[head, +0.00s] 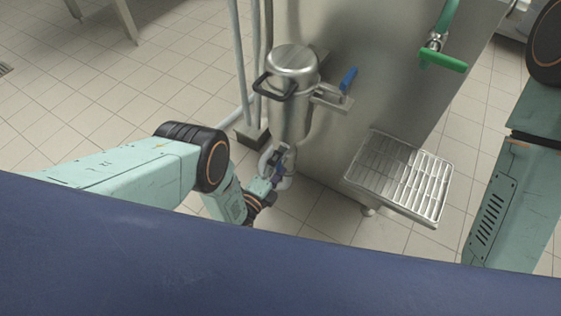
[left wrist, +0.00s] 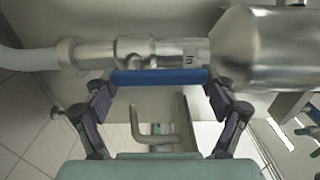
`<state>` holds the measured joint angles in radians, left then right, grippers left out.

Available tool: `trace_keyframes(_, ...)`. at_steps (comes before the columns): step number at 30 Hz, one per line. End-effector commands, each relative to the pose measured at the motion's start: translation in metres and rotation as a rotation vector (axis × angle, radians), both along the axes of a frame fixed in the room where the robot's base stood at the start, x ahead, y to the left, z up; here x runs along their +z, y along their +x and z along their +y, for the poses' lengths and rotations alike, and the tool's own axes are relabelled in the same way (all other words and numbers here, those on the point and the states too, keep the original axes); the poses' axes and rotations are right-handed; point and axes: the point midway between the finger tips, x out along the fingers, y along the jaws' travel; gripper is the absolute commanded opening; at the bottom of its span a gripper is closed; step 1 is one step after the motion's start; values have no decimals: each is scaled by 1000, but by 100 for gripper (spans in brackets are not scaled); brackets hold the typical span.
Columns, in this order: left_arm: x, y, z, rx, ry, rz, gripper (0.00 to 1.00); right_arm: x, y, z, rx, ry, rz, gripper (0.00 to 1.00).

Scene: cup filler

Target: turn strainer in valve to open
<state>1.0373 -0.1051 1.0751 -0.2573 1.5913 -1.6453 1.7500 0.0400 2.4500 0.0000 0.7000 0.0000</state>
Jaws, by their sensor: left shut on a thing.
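The strainer in valve has a blue lever handle (left wrist: 160,76) that runs along a metal pipe (left wrist: 135,52) marked "In" in the left wrist view. My left gripper (left wrist: 158,88) is shut on this handle, with one finger at each end of it. In the head view, my left gripper (head: 272,172) is low beside the strainer, a steel canister (head: 290,112) with a domed lid. The valve is mostly hidden there by the gripper. My right arm shows at the right edge of the head view, but its gripper is out of view.
A second blue lever (head: 348,78) sits on the strainer's right side, and a black handle (head: 275,88) on its front. A green valve handle (head: 443,61) is at upper right. A slatted drip tray (head: 400,176) juts from the steel cabinet (head: 385,70). Vertical pipes (head: 240,60) stand left of the strainer.

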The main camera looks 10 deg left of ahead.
Motion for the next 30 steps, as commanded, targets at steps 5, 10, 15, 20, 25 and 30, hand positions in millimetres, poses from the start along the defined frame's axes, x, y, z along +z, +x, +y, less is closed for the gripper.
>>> trace_keyframes(5, 1, 1, 0, 0, 4, -4, 89, 0, 0, 0, 0, 0, 0, 37)
trace_keyframes(10, 1, 1, 0, 0, 3, -2, 100, 0, 0, 0, 0, 0, 0, 37)
trace_keyframes(15, 0, 1, 0, 0, 2, -1, 100, 0, 0, 0, 0, 0, 0, 37)
trace_keyframes(20, 0, -1, 1, 0, 2, 0, 100, 0, 0, 0, 0, 0, 0, 37)
trace_keyframes(25, -1, -18, 7, 1, 3, 4, 100, 0, 0, 0, 0, 0, 0, 37)
trace_keyframes(30, -1, -51, 19, 0, 3, 4, 100, 0, 0, 0, 0, 0, 0, 37)
